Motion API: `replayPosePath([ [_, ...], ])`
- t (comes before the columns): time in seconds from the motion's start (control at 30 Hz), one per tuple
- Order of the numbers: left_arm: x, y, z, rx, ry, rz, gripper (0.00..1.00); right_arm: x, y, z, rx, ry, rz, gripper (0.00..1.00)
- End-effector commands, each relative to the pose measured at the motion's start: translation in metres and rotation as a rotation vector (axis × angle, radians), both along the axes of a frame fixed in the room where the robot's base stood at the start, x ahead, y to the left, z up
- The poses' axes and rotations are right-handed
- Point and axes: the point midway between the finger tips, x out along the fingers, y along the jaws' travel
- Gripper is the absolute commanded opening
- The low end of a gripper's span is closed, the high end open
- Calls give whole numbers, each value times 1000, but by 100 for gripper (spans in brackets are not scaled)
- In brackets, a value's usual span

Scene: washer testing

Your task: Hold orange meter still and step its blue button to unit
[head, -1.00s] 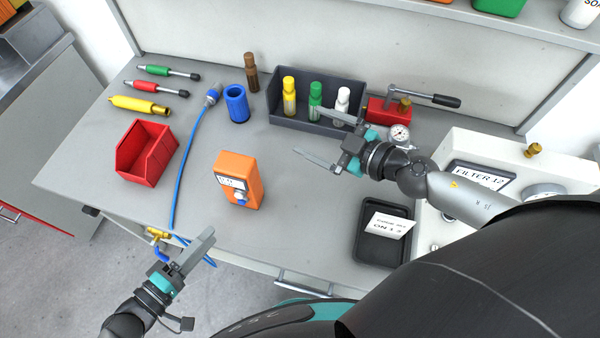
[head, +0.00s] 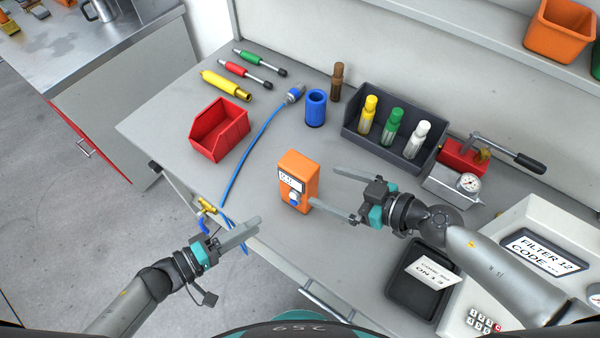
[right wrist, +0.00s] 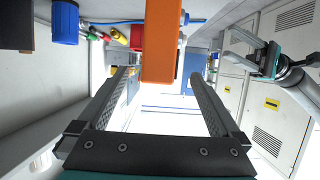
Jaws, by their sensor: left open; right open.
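The orange meter (head: 300,182) stands upright on the grey bench, with a small display and a blue button (head: 293,198) on its front face. My right gripper (head: 335,193) is open just to the right of the meter, its fingers pointing toward it. In the right wrist view the meter (right wrist: 160,45) appears ahead, between the two open fingers, but I cannot tell whether it is within their reach. My left gripper (head: 243,231) is at the bench's front edge, lower left of the meter, apart from it; its fingers look close together in the head view.
A red bin (head: 219,130) and blue hose (head: 250,145) lie left of the meter. A blue cylinder (head: 316,108) and a dark tray of bottles (head: 352,128) stand behind. A black tray with a card (head: 420,300) is at front right. Bench around the meter is clear.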

Motion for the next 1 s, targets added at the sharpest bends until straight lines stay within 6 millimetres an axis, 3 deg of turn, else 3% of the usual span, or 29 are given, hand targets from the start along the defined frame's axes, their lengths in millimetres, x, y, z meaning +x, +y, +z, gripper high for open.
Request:
replayPosePath([
  [0.4,0,0,0,0,0,0,50,40,56,-27,2,0,0,100],
  [0.63,0,0,0,0,0,0,50,51,69,-36,0,0,-1,100],
  [1.0,0,0,0,0,0,0,50,52,72,-37,0,0,0,100],
])
